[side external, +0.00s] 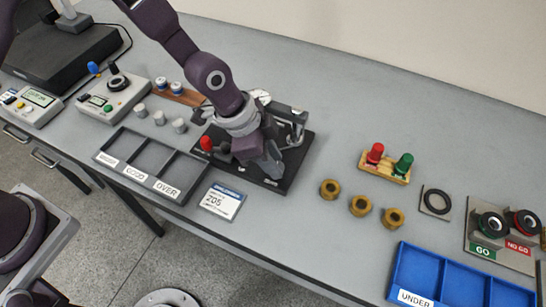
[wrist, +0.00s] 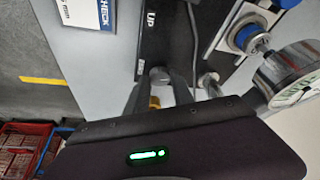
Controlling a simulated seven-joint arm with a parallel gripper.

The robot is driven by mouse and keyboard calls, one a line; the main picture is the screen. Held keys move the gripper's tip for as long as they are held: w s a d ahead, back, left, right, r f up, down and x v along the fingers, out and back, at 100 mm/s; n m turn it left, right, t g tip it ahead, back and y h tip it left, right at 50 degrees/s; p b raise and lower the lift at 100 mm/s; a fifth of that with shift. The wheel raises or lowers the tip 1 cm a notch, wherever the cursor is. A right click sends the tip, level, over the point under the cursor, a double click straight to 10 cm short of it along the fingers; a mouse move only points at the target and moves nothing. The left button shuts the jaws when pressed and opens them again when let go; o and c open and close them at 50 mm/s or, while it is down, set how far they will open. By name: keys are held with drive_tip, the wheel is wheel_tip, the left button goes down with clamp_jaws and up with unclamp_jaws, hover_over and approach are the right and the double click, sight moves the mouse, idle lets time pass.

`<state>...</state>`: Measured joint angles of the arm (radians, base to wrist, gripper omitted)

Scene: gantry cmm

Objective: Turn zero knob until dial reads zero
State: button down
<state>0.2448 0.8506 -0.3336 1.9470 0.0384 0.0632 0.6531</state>
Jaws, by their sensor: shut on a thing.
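The gauge fixture has a black base (side external: 290,172) on the bench, and the base also shows in the wrist view (wrist: 165,30) with the letters UP on it. The dial gauge (wrist: 290,72) is at the right of the wrist view, steeply angled, and its reading cannot be made out. In the side view my arm covers most of the dial. My gripper (side external: 270,168) reaches down over the front of the base. In the wrist view its fingers (wrist: 178,82) are close to the base.
A red knob (side external: 206,143) stands left of my gripper. Brass rings (side external: 360,206), a red-green plug gauge (side external: 385,165) and a blue tray (side external: 445,275) are to the right.

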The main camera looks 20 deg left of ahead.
drive_tip(key=n+t, duration=0.1)
drive_tip(key=n, duration=0.1)
drive_tip(key=n+y, duration=0.1)
drive_tip(key=n, duration=0.2)
drive_tip(key=shift+s+d+t, duration=0.15)
drive_tip(key=shift+d+t, duration=0.05)
drive_tip(key=shift+t, duration=0.2)
drive_tip(key=n+y, duration=0.1)
drive_tip(key=n, duration=0.1)
drive_tip(key=n+y, duration=0.1)
drive_tip(key=n, duration=0.2)
drive_tip(key=shift+d+t, duration=0.1)
drive_tip(key=shift+t, duration=0.2)
drive_tip(key=shift+n, duration=0.3)
drive_tip(key=c, duration=1.1)
unclamp_jaws()
drive_tip(key=v, duration=0.7)
drive_tip(key=shift+s, duration=0.1)
drive_tip(key=shift+r, duration=0.1)
